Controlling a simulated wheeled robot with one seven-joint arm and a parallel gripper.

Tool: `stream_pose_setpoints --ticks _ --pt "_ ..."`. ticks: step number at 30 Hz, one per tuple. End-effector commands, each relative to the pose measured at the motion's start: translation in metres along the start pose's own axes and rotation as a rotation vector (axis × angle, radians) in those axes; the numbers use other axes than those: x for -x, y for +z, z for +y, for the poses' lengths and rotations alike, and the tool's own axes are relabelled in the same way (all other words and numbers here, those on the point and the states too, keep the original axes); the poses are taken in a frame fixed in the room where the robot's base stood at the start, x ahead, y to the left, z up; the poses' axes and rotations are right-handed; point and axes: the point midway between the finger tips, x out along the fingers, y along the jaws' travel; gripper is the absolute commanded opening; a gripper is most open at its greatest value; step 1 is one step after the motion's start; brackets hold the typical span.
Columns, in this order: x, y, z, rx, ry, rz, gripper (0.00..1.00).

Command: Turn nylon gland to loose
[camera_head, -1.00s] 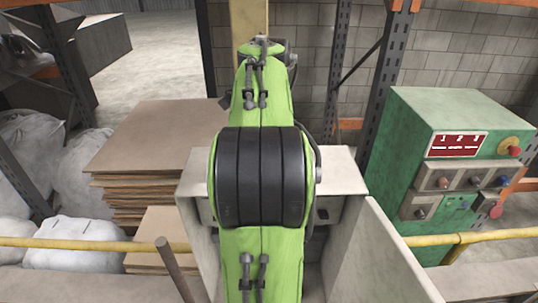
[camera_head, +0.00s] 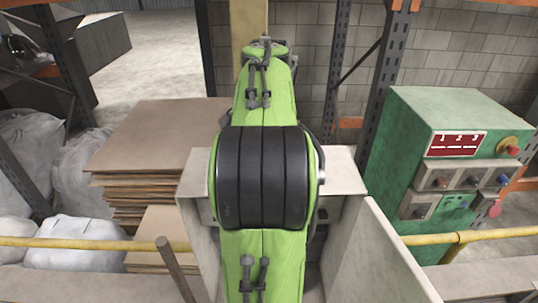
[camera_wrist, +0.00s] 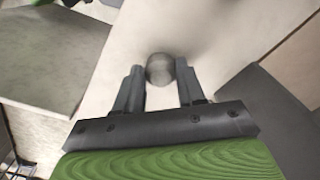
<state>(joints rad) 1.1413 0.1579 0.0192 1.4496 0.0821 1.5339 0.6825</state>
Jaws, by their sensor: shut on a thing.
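A round, dark grey knob-like piece, which I take to be the nylon gland (camera_wrist: 160,69), shows in the wrist view against a pale flat surface. My gripper (camera_wrist: 160,75) has one finger on each side of it and is shut on it. The gland's far side and whatever it is fixed to are hidden. In the head view my green arm with its black joint fills the middle and hides the gripper and the gland.
A pale box-like enclosure (camera_head: 380,250) stands around my arm. A yellow rail (camera_head: 480,236) crosses the front. A green control cabinet (camera_head: 400,150) stands at right. Stacked brown boards (camera_head: 150,140) and white sacks (camera_head: 75,260) lie at left.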

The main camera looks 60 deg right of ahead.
Motion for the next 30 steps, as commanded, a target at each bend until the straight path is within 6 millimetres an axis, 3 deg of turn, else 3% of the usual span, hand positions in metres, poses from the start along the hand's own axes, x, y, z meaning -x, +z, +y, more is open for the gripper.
stream_pose_setpoints --ticks 30 --pt "0.0013 -0.0015 0.0035 0.966 0.000 -0.001 0.09"
